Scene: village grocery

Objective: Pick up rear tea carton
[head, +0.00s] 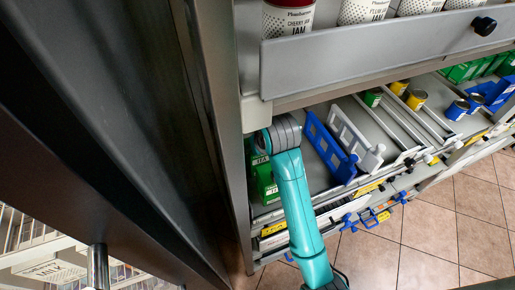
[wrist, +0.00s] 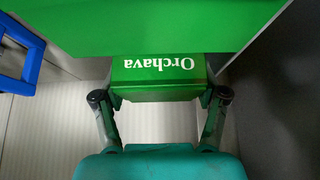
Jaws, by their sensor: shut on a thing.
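In the wrist view, a green carton face with white lettering "Orchava" (wrist: 160,72) sits between my gripper's fingers (wrist: 160,98). Both fingertips press on its sides, so the gripper is shut on this tea carton. A broad green surface (wrist: 160,20) fills the top of the wrist view, right beyond the lettered face; I cannot tell whether it is another carton. In the head view, green tea cartons (head: 266,184) stand at the left end of the shelf, beside and partly behind my wrist. The gripper's fingers are hidden there.
A dark upright panel (head: 220,100) stands close on the left. A blue divider (head: 328,148) and a white divider (head: 352,136) stand to the right on the shelf (head: 315,178). An upper shelf with a grey front rail (head: 380,48) and jars hangs above.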

